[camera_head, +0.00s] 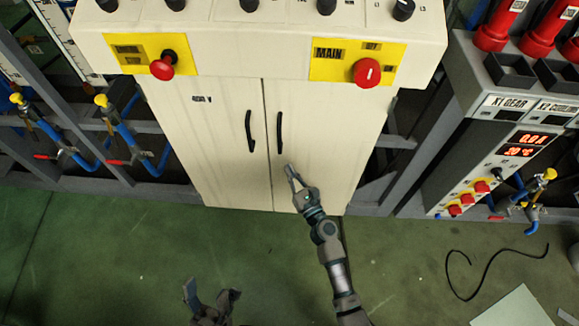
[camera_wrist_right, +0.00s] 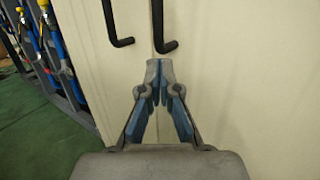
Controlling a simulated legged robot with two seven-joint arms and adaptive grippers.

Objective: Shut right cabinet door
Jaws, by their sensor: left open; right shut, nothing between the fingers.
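The cream cabinet has a right door (camera_head: 322,130) and a left door (camera_head: 215,130). In the head view both look closed, with a thin dark seam between them. The right door's black handle (camera_head: 280,132) and the left door's black handle (camera_head: 250,131) stand beside the seam. My right gripper (camera_head: 290,170) is shut and empty, in front of the right door just below its handle. In the right wrist view its fingertips (camera_wrist_right: 154,64) are together below the right handle (camera_wrist_right: 164,30), near the seam; contact cannot be told. My left gripper (camera_head: 211,290) is open and empty, low over the floor.
A control panel with a red MAIN knob (camera_head: 367,72) and another red knob (camera_head: 162,66) tops the cabinet. Blue hoses (camera_head: 150,165) are at the left. A grey instrument unit (camera_head: 480,130) stands at the right. A black cable (camera_head: 487,272) lies on the open green floor.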

